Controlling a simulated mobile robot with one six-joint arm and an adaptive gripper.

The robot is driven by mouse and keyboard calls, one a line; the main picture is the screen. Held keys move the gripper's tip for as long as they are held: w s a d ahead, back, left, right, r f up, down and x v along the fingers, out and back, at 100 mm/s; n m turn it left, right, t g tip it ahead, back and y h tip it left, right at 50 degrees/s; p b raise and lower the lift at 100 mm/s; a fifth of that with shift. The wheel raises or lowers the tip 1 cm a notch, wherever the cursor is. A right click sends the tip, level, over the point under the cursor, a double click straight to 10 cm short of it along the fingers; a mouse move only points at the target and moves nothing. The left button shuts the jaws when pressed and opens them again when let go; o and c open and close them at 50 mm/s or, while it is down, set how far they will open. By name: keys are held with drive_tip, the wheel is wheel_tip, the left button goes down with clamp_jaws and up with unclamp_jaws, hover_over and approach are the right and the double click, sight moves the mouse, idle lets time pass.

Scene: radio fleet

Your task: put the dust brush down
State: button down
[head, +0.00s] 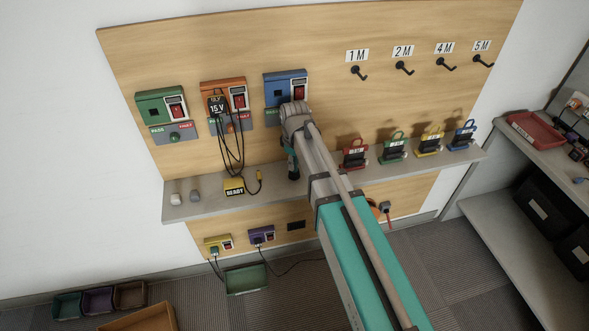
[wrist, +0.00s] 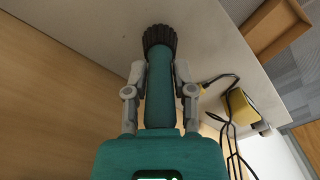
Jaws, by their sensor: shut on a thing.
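The dust brush (wrist: 159,88) has a teal handle and a dark bristle head (wrist: 158,38). My gripper (wrist: 160,72) is shut on its handle, with one grey finger on each side. In the wrist view the bristle head shows against the grey shelf (wrist: 95,28); I cannot tell whether it touches. In the head view the dark bristle end (head: 293,172) shows at the shelf (head: 325,180), left of my arm, below the blue box. My arm hides most of the gripper there.
A yellow READY box (head: 234,187) with a black cable stands left of the brush; it also shows in the wrist view (wrist: 240,105). Red (head: 355,154), green, yellow and blue units stand right of my arm. A blue wall box (head: 287,88) is above.

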drive_tip(key=shift+f+b, duration=0.45)
drive_tip(key=shift+f, duration=0.3)
drive_tip(key=shift+f, duration=0.1)
drive_tip(key=shift+c, duration=2.3)
unclamp_jaws()
wheel_tip(320, 180, up, 12)
drive_tip(key=p, duration=1.2)
